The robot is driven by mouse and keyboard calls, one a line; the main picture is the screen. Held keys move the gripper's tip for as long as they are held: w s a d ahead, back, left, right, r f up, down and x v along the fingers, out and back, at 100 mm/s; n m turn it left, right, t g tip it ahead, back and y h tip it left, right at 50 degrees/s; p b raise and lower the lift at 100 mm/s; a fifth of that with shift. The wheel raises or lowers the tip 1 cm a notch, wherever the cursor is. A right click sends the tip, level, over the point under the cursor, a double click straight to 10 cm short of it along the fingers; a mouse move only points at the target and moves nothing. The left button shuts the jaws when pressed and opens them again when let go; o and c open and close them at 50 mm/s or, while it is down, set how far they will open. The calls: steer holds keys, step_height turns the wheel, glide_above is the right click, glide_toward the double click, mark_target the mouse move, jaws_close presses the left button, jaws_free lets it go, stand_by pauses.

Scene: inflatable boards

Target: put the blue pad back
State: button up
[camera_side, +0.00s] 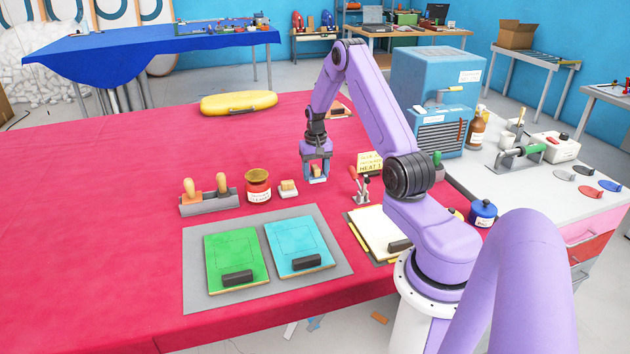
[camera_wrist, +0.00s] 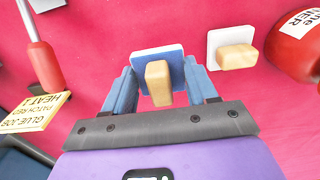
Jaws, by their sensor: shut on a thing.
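In the side view my gripper (camera_side: 317,170) points down near the middle of the red table, and the pad (camera_side: 318,179) shows below the fingers. I cannot tell whether the pad touches the table. A similar white pad (camera_wrist: 218,45) with a wooden block lies beside it; it also shows in the side view (camera_side: 289,192), left of my gripper.
A grey mat (camera_side: 197,290) with green (camera_side: 236,258) and light-blue (camera_side: 299,244) boards lies in front. A yellow sign (camera_side: 370,163) stands at right. The table's left is clear.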

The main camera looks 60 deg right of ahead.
mark_target(315, 180)
steer(key=shift+w+d+f, duration=0.15)
steer(key=shift+f, duration=1.7)
steer(key=shift+f, duration=0.1)
steer(key=o, duration=1.1)
